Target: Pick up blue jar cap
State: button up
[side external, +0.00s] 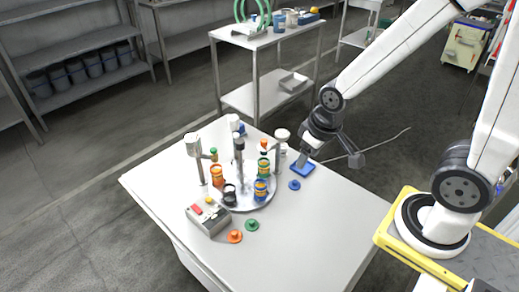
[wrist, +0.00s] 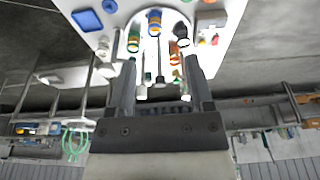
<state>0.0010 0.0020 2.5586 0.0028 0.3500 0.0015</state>
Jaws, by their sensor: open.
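The blue jar cap (side external: 294,184) lies on the white table, toward the viewer and slightly left of a blue square tray (side external: 302,169). The blue jar (side external: 261,189) stands on the round platform.
A round platform (side external: 240,204) carries several coloured jars around upright posts. A control box (side external: 208,219) with red and yellow buttons stands at its front left. An orange cap (side external: 235,236) and a green cap (side external: 252,225) lie in front. The table's right front area is clear.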

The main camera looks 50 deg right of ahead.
jog(key=w+d+f+m+g+y, duration=0.1)
jog(key=w+d+f+m, duration=0.35)
jog(key=m, duration=0.35)
jog(key=m+t+y, duration=0.2)
jog(key=m, duration=1.7)
send_near(295, 181)
jog(key=f, duration=0.1)
jog(key=shift+w+x, duration=0.15)
jog(key=shift+x, duration=0.65)
jog(key=shift+w+x, duration=0.15)
jog(key=shift+x, duration=0.6)
jog(key=shift+a+r, duration=0.1)
jog(key=shift+a, duration=0.1)
jog(key=shift+x, duration=2.5)
jog(key=shift+s+d, duration=0.1)
jog(key=shift+s, duration=0.05)
grip_shut()
